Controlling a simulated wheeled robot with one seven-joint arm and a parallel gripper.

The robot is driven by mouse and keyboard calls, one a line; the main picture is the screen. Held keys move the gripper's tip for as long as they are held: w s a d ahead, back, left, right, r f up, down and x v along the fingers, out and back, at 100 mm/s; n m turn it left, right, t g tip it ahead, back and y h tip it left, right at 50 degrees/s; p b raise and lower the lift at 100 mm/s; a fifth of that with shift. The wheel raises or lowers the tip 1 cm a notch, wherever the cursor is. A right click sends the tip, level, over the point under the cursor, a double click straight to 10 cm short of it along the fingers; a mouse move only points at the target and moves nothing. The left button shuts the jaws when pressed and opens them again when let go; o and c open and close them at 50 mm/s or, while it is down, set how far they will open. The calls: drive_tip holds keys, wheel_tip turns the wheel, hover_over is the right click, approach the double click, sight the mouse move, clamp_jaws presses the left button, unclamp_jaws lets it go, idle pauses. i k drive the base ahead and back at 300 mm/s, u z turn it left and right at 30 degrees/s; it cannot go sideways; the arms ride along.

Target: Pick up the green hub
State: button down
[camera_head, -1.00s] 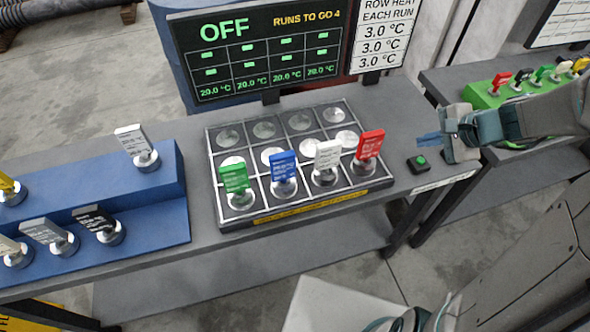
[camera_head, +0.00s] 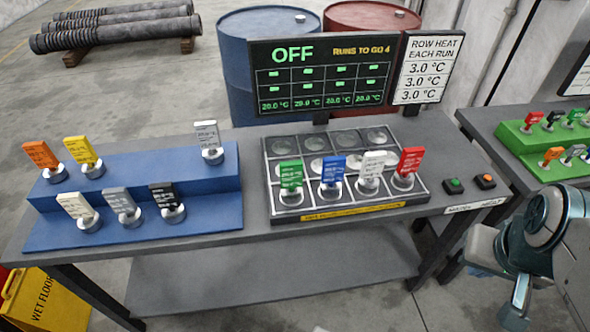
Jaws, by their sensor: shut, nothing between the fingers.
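The green hub (camera_head: 291,178) is a green tag standing upright on a round metal base. It stands in the front-left cell of the gridded tray (camera_head: 350,208) on the grey table. Blue (camera_head: 332,172), white (camera_head: 372,170) and red (camera_head: 409,165) hubs stand to its right in the same front row. My gripper (camera_head: 516,304) is at the lower right, off the table's right end and well away from the green hub. It is shut and holds nothing; its fingers show only partly.
A blue stepped stand (camera_head: 225,210) on the left holds several tagged hubs. A green (camera_head: 454,186) and an orange button (camera_head: 485,181) sit right of the tray. A display (camera_head: 320,75) reads OFF behind it. Another table has a green stand (camera_head: 530,160) with more hubs.

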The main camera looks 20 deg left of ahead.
sight(290, 172)
drive_tip(key=u, duration=0.55)
drive_tip(key=i, duration=0.45)
drive_tip(key=u, duration=3.8)
drive_tip(key=k, duration=0.7)
drive_tip(key=z, duration=0.95)
